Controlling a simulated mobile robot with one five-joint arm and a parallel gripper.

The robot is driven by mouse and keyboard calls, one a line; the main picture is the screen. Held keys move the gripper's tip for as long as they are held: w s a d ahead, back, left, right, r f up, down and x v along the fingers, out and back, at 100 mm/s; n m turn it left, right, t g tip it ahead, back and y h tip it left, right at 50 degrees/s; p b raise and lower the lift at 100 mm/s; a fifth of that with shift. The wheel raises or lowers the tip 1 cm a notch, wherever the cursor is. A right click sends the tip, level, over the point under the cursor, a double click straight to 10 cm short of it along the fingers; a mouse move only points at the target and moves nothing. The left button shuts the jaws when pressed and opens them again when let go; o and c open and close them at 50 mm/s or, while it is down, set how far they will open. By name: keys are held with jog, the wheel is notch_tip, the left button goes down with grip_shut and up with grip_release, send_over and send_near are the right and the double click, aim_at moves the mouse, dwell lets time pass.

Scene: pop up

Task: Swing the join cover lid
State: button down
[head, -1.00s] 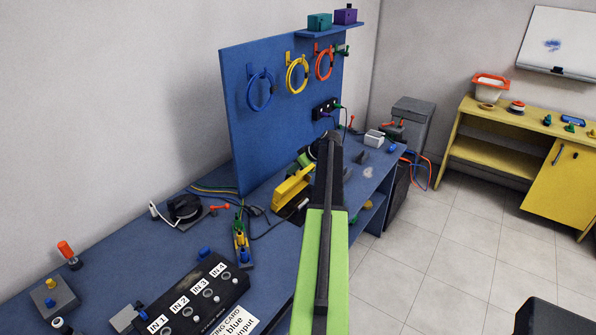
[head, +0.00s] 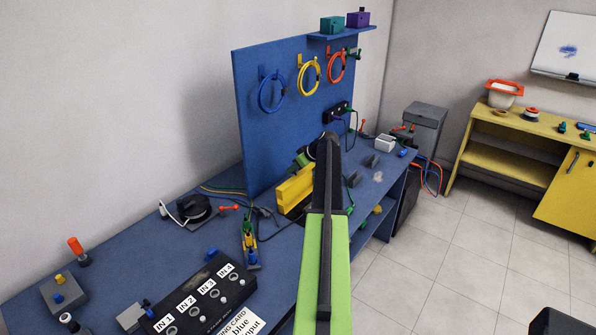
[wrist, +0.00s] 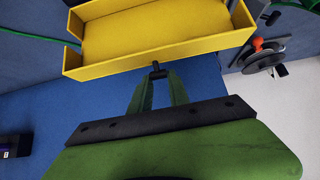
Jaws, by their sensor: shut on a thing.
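The yellow join cover lid (head: 293,189) stands raised on the blue bench, left of my arm in the head view. In the wrist view the lid (wrist: 160,28) appears as a shallow yellow tray with raised rims, across the top. A small black knob (wrist: 157,70) sticks out from its near edge. My gripper (wrist: 157,80) has its green fingers closed together at this knob. In the head view my arm hides part of the lid's right side, and the fingertips cannot be made out. What lies under the lid is mostly hidden.
A blue pegboard (head: 290,110) with hanging cable loops stands behind the lid. A black box with IN labels (head: 205,295) and a green-and-yellow connector piece (head: 249,240) lie nearer on the bench. A black reel (head: 192,207) and loose cables lie to the left.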

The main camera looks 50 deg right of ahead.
jog(key=shift+w+f, duration=0.1)
jog(key=shift+w, duration=0.25)
jog(key=shift+w+f+b, duration=0.3)
jog(key=shift+w+b, duration=0.05)
jog(key=shift+w, duration=0.25)
jog(key=shift+w+f+b, duration=0.25)
jog(key=shift+w+b, duration=0.05)
jog(key=shift+w, duration=0.3)
jog(key=shift+w+f, duration=0.1)
jog(key=shift+w+f+b, duration=0.3)
jog(key=shift+w+f, duration=0.15)
jog(key=shift+w, duration=0.15)
jog(key=c, duration=1.8)
grip_release()
jog(key=shift+s+r, duration=0.2)
jog(key=shift+o, duration=0.6)
jog(key=shift+w+f, duration=0.1)
